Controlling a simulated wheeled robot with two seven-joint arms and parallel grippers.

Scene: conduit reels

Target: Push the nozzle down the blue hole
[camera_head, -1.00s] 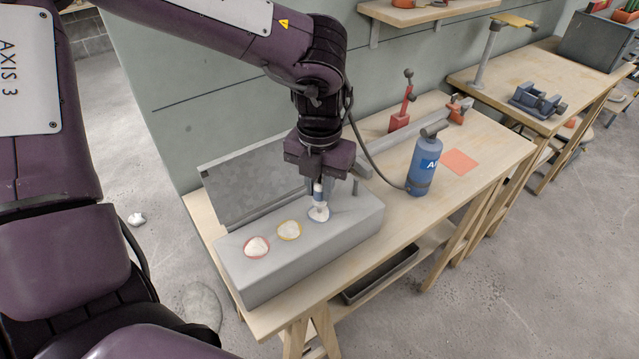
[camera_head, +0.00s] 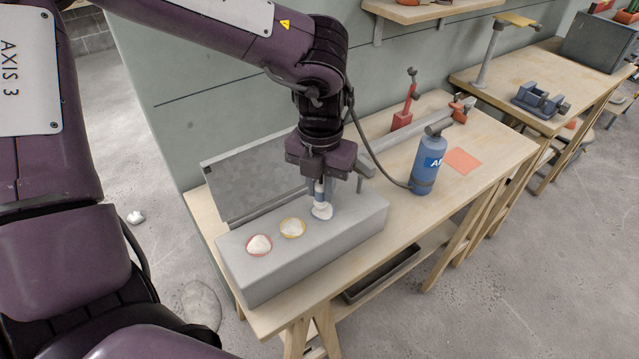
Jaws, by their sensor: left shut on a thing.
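The nozzle (camera_head: 321,207) is a white and blue piece standing upright at the right-hand hole of a long grey box (camera_head: 355,217). My left gripper (camera_head: 320,178) points straight down and is shut on the nozzle's upper part. The nozzle's white lower end is at the hole and hides most of it; the blue rim is hardly visible. I cannot tell how deep the nozzle sits. A yellow-rimmed hole (camera_head: 292,228) and a red-rimmed hole (camera_head: 259,245), both filled with white material, lie to its left. My right gripper is not in view.
A blue bottle (camera_head: 427,165) stands right of the box, with a dark hose running to my left arm. An orange-red square (camera_head: 462,161) lies beyond it. A grey panel (camera_head: 255,185) stands behind the box. A red-handled tool (camera_head: 404,112) is near the wall.

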